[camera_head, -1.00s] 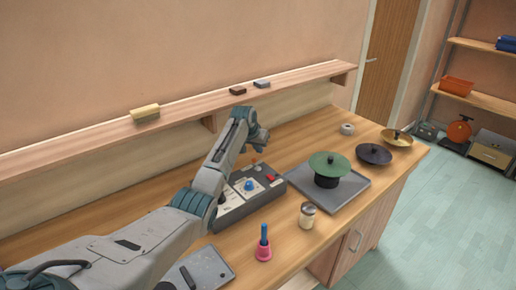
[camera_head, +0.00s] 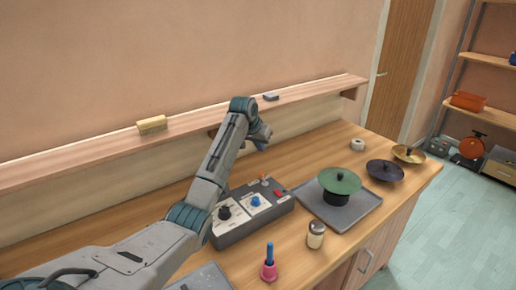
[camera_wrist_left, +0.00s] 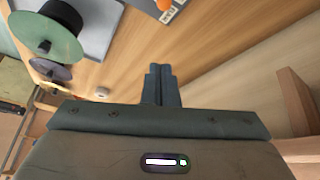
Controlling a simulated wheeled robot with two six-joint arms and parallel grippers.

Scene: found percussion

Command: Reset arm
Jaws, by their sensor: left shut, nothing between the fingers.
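My left arm comes in from the left in the head view, bent upward over the workbench. Its gripper (camera_head: 262,144) hangs at the far end of the arm, partly hidden, above the bench near the wall shelf. In the left wrist view its two fingers (camera_wrist_left: 161,85) are together with nothing between them, above bare wood. A grey control box (camera_head: 247,211) with knobs and a red switch stands below and in front of the gripper, apart from it. My right gripper is in neither view.
A green cymbal (camera_head: 339,180) stands on a grey tray (camera_head: 370,205), with dark (camera_head: 385,170) and brass (camera_head: 409,154) cymbals beyond. A shaker jar (camera_head: 316,236) and a pink handbell (camera_head: 269,264) stand near the front edge. A wall shelf (camera_head: 200,121) runs behind.

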